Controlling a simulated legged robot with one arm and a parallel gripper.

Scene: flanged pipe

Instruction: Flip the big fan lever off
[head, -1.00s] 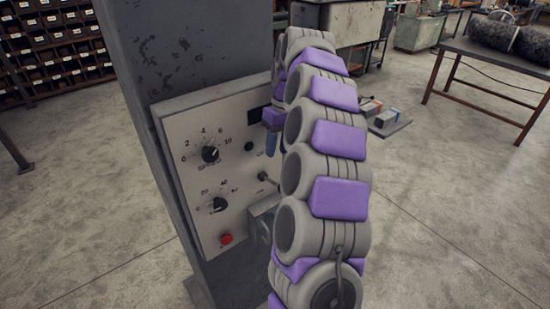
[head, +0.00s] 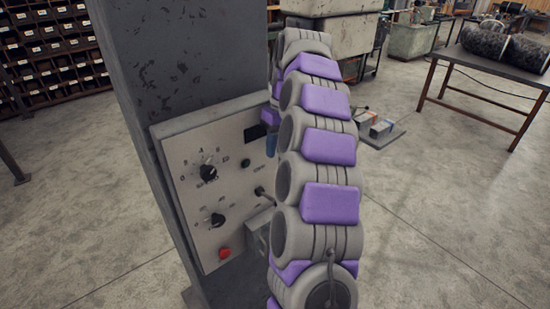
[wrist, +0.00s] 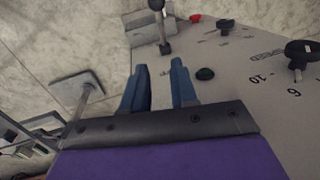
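A small lever (head: 262,192) with a dark ball knob sticks out from the face of the grey control panel (head: 190,150), right of the lower dial. In the wrist view, a lever (wrist: 160,22) with a dark ball end stands just beyond my fingertips. My gripper (wrist: 155,72) is open, with two blue fingers apart and nothing between them. The fingers and the lever look apart. In the head view, a blue finger (head: 271,145) shows above the lever at the panel's right side. My arm hides the rest of the gripper. I cannot read the lever's label.
The panel also has an upper dial (head: 208,172), a lower dial (head: 213,220), a dark green button (head: 245,162) and a red button (head: 224,253). A grey box (head: 257,236) juts out below the lever. A table (head: 480,70) stands far right.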

